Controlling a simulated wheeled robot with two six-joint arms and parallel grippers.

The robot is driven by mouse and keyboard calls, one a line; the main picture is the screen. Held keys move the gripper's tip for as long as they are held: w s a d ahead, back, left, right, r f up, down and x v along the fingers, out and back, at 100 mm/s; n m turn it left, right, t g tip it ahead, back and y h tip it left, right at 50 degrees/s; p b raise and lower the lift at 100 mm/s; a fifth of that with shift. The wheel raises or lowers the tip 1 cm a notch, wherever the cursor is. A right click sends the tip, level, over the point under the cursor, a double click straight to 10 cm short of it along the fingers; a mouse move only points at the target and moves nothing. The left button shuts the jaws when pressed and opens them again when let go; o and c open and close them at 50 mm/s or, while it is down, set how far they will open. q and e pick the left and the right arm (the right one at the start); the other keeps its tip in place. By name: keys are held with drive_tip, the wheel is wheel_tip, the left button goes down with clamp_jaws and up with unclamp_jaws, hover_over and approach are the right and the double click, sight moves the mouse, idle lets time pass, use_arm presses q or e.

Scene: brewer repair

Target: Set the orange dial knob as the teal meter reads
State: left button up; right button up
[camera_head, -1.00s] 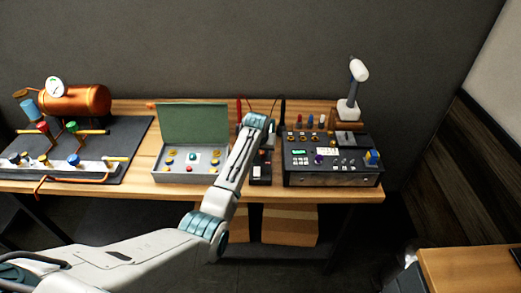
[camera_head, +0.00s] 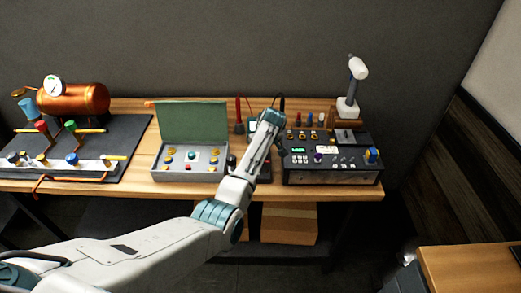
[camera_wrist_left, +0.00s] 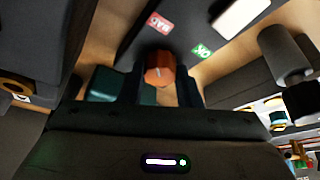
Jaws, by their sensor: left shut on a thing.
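The orange dial knob (camera_wrist_left: 160,68) sits between the two fingers of my left gripper (camera_wrist_left: 160,80) in the left wrist view, and the gripper is shut on it. Its pointer direction is hard to read. A red BAD label (camera_wrist_left: 158,23) and a green OK label (camera_wrist_left: 202,51) lie on the dark surface around it. In the head view my left wrist hides the knob and my fingertips. A small teal-edged device (camera_head: 252,127), perhaps the teal meter, shows beside my wrist with a red probe behind it; its reading is too small to tell. My right gripper is out of view.
A grey box with an open green lid (camera_head: 194,122) stands left of my left arm. A black control panel (camera_head: 332,158) stands to the right, with a hammer-like tool (camera_head: 356,80) behind it. A copper tank (camera_head: 75,99) and pipes are at the far left.

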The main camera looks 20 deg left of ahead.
use_arm(q)
drive_tip(key=shift+r, duration=0.1)
idle(0.5)
drive_tip(key=o, duration=1)
drive_tip(key=shift+c, duration=0.2)
drive_tip(key=b+v, duration=0.3)
drive_tip(key=v, duration=0.7)
drive_tip(key=shift+d+r, duration=0.2)
drive_tip(key=shift+r, duration=0.1)
drive_tip(key=shift+s, duration=0.1)
